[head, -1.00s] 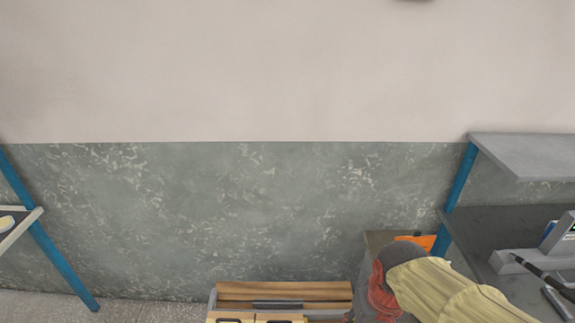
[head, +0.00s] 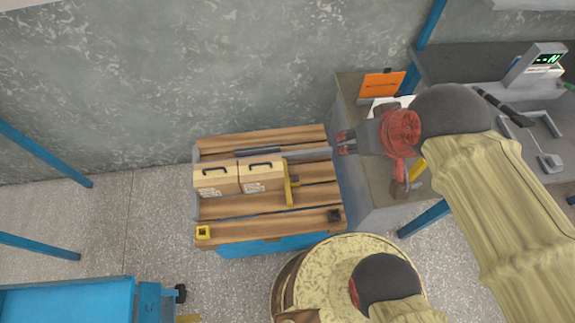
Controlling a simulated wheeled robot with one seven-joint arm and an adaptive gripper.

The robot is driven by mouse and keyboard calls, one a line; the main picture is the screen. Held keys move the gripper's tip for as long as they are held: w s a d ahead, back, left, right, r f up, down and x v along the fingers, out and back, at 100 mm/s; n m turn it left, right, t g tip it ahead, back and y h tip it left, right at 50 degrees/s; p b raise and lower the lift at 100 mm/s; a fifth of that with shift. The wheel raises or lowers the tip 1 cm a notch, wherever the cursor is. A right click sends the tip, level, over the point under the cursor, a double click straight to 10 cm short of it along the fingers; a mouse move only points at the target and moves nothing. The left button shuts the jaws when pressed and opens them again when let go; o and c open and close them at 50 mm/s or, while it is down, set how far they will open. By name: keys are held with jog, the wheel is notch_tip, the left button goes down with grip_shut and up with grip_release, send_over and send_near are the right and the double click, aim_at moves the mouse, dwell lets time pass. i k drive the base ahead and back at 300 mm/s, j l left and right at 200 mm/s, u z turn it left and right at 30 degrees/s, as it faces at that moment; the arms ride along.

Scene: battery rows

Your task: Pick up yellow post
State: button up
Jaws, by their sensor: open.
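A small yellow post (head: 203,232) with a dark top stands at the front left corner of a slatted wooden platform (head: 260,229). A similar dark post (head: 334,215) stands at its front right corner. A taller yellow bracket-like piece (head: 290,185) stands by the right end of two tan boxes (head: 240,177) on the platform. My gripper (head: 345,143) is open with nothing seen between its fingers. It points left at the platform's back right edge, apart from the yellow post.
A grey cabinet (head: 365,195) right of the platform bears an orange sign (head: 381,86) and a yellow object (head: 417,169). A grey bench (head: 445,65) holds a display device (head: 536,65). A blue cart (head: 70,300) stands at lower left. Speckled floor left of the platform is clear.

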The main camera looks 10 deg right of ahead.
aim_at(415, 172)
jog(key=l+z, duration=0.1)
jog(key=z, duration=0.25)
jog(key=l+z, duration=0.1)
jog(key=z, duration=0.2)
jog(key=l+z, duration=0.1)
jog(key=z, duration=0.25)
